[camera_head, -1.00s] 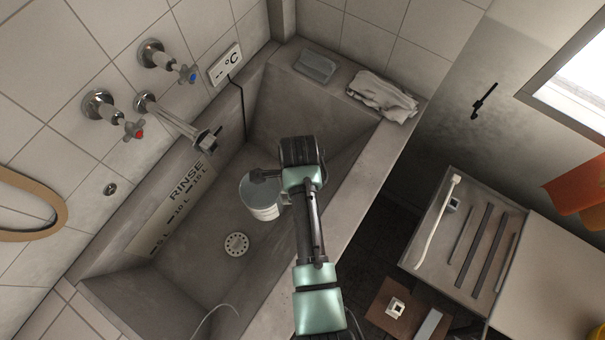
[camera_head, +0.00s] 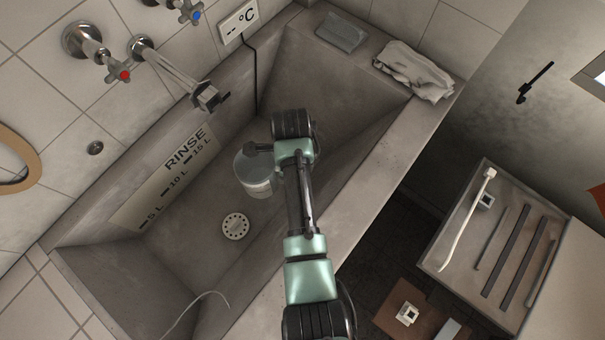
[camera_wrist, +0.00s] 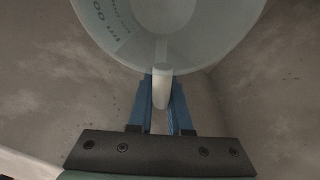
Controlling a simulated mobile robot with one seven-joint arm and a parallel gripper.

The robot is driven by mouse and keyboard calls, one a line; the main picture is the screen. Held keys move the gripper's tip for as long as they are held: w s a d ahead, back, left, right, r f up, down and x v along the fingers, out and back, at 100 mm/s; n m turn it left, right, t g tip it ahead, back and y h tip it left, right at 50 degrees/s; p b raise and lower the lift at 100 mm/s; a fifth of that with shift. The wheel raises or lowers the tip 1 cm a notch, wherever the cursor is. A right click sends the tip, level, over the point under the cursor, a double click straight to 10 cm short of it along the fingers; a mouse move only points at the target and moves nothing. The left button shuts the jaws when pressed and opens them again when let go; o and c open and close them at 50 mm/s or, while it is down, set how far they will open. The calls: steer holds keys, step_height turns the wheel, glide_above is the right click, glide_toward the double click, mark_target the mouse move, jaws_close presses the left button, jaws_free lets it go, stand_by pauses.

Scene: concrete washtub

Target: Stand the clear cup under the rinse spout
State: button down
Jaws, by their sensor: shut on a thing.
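The clear cup (camera_head: 257,175) is a translucent, whitish vessel, seen from above in the head view inside the concrete washtub. In the wrist view the cup (camera_wrist: 215,40) fills the top, with dark print on its side. My gripper (camera_wrist: 161,88) has its blue fingers shut on the cup's pale handle (camera_wrist: 161,92). The rinse spout (camera_head: 208,97) juts from the tiled wall, up and left of the cup in the head view. The cup is apart from the spout in the picture. Its base is partly hidden, so I cannot tell whether it touches the floor.
The washtub's front rim (camera_head: 372,175) runs beside my arm. A drain (camera_head: 236,226) lies in the tub floor, below the cup in the picture. Red (camera_head: 118,72) and blue (camera_head: 190,12) taps flank the spout. A cloth (camera_head: 415,70) and a grey block (camera_head: 341,32) lie on the far ledge.

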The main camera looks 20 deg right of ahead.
mark_target(269, 169)
steer(key=w+a+f+b, duration=0.1)
steer(key=w+f+b, duration=0.1)
steer(key=w+a+f+b, duration=0.1)
steer(key=w+f+b, duration=0.1)
steer(key=b, duration=0.1)
steer(key=w+a+f+b, duration=0.1)
steer(key=a+f+b, duration=0.1)
steer(key=b, duration=0.1)
steer(key=shift+w+a+f, duration=0.1)
steer(key=shift+w+f, duration=0.1)
steer(key=shift+w, duration=0.2)
steer(key=shift+w+a+f+b, duration=0.5)
steer(key=shift+w+b, duration=0.15)
steer(key=shift+b, duration=0.2)
steer(key=shift+f+b, duration=0.7)
steer(key=shift+f, duration=0.25)
steer(key=c, duration=0.8)
jaws_free()
steer(key=shift+o, duration=0.2)
steer(key=shift+r, duration=0.1)
